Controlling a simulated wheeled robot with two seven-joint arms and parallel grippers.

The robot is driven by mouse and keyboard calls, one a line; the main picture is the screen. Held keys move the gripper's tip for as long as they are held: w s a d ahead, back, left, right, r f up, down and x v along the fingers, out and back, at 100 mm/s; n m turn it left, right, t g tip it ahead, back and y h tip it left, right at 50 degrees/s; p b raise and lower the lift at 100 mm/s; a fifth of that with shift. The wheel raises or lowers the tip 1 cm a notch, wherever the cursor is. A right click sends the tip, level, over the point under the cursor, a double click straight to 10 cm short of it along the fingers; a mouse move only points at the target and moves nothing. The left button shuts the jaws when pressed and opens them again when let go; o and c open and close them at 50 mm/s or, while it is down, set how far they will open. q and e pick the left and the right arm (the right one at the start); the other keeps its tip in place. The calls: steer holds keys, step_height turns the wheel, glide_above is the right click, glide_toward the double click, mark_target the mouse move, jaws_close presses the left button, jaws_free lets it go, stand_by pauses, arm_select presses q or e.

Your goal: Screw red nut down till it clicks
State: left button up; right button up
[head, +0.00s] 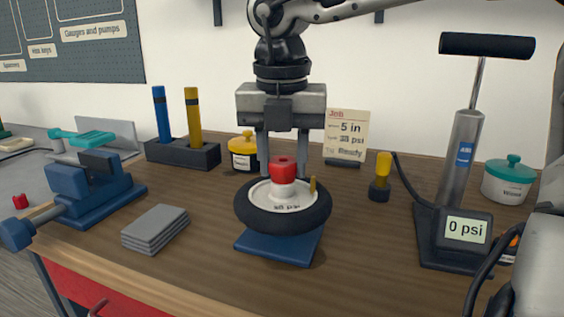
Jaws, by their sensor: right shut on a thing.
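The red nut (283,168) sits at the hub in the middle of a small black-tyred wheel (251,221). The wheel lies flat on a blue stand (258,246) on the bench. My right gripper (284,168) points straight down over the wheel and is shut on the red nut, one finger on each side. The nut's thread and the spindle under it are hidden. A brass valve stem (313,185) stands up from the wheel to the right of the nut. My left gripper is not in view.
A blue vise (88,190) and a stack of grey plates (156,229) are at left. A holder (183,153) with blue and yellow tools stands behind. A job card (346,133) is behind the wheel. A pump (464,160) with a gauge reading 0 psi (467,230) stands at right.

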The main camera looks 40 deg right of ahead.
steer(key=m, duration=0.2)
steer(key=shift+d+m+b, duration=0.2)
steer(key=shift+m+b, duration=0.1)
steer(key=shift+m, duration=0.1)
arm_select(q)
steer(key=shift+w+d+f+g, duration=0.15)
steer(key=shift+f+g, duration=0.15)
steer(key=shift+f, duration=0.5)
arm_select(e)
steer(key=shift+o, duration=0.2)
steer(key=shift+r+m, duration=0.15)
steer(key=shift+m, duration=0.45)
steer(key=o, duration=1)
steer(key=shift+d, duration=0.1)
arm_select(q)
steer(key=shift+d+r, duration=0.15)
